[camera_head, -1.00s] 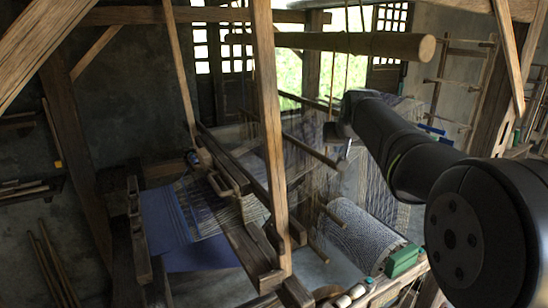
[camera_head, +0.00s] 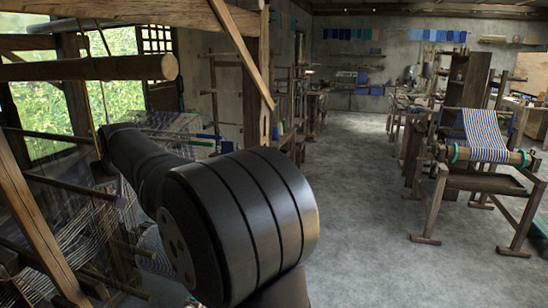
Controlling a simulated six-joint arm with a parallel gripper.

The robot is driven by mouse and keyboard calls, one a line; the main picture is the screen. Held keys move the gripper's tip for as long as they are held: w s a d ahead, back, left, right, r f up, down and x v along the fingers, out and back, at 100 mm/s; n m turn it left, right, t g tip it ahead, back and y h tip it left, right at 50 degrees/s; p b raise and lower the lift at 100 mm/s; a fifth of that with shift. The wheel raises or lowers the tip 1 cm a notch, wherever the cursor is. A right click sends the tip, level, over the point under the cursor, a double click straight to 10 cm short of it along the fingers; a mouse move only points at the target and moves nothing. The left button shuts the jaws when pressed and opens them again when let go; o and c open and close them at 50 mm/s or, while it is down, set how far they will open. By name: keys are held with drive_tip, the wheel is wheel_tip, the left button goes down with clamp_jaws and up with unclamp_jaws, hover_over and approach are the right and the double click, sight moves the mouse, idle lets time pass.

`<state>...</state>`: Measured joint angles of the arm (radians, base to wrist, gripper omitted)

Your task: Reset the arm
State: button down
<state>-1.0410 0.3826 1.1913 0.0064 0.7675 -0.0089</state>
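My dark arm fills the lower left middle of the head view, its large round joint nearest the camera. The forearm reaches away to the upper left, toward the wooden handloom (camera_head: 85,68). My gripper (camera_head: 104,172) is a small dark shape at the far end of the arm, in front of the loom's threads. Its fingers are too small and dark to make out, so I cannot see whether they are open or hold anything.
Loom beams and posts stand close around the arm at left. A second loom with a striped cloth (camera_head: 485,133) stands at right. Grey floor (camera_head: 365,215) lies open between them. Workbenches line the back.

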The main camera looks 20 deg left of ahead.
drive_tip(key=shift+f, duration=0.85)
drive_tip(key=shift+r, duration=1.3)
